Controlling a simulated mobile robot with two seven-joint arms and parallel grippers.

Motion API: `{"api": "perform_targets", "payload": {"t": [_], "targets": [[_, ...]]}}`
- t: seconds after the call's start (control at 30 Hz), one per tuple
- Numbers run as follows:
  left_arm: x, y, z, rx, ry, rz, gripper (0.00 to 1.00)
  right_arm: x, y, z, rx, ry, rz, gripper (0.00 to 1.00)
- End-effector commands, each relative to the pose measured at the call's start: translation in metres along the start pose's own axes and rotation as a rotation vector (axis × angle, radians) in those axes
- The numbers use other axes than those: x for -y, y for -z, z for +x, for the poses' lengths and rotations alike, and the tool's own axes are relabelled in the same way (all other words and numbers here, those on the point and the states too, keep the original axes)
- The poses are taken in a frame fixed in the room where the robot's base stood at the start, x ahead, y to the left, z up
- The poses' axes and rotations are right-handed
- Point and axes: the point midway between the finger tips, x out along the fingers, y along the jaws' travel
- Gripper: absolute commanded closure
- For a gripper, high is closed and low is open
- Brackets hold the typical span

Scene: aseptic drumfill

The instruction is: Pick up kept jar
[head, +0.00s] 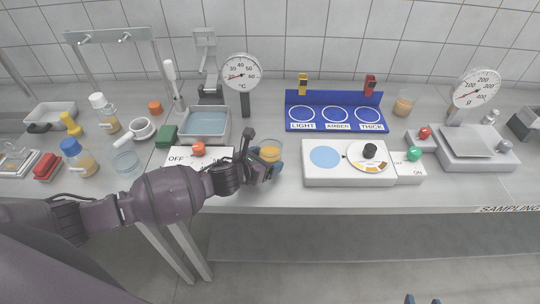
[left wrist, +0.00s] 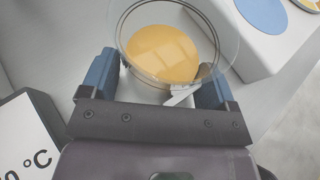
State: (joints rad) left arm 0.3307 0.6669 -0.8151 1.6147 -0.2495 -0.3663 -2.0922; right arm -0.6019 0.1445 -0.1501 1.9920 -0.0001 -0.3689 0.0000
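A clear glass jar with amber liquid (head: 270,152) stands at the bench's front, left of the white box with the blue disc. In the left wrist view the jar (left wrist: 165,52) shows from above, its round rim wide and open. My left gripper (head: 268,170) is at the jar, with its blue fingers (left wrist: 155,85) on either side of it. I cannot tell whether the fingers press on the glass or stand just apart. Another jar with amber liquid (head: 403,105) stands right of the blue board.
A blue board marked LIGHT, AMBER and THICK (head: 333,112) stands behind. The white box with a dial (head: 348,177) is close on the right. A white panel marked OFF (head: 180,158) is on the left. Bottles, a mug and a steel tray (head: 205,135) crowd the left side.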

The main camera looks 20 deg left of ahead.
Motion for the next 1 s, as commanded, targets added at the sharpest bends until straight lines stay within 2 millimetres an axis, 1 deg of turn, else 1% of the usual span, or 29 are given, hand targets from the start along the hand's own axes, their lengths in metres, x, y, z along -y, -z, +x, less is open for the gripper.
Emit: {"api": "perform_targets", "payload": {"t": [0.03,0.2,0.23,0.67,0.87,1.0], "targets": [[0.0,0.0,0.0,0.0,0.0,0.0,0.26,0.0,-0.002,-0.001,0.003,-0.001,0.0,0.48],[0.0,0.0,0.0,0.0,0.0,0.0,0.52,-0.001,-0.004,-0.003,0.009,-0.002,0.001,0.48],[0.0,-0.001,0.0,0.001,0.0,0.0,0.53,0.0,-0.004,-0.003,0.009,-0.002,0.001,0.48],[0.0,-0.004,-0.001,0.002,0.0,0.001,0.53,0.0,0.002,0.001,-0.003,0.0,0.001,0.48],[0.0,-0.013,-0.005,0.003,0.001,0.002,0.53,0.001,0.007,0.002,-0.01,0.001,0.002,0.48],[0.0,-0.024,-0.009,0.003,0.001,0.002,0.53,0.001,0.009,0.001,-0.009,0.001,0.002,0.48]]}}
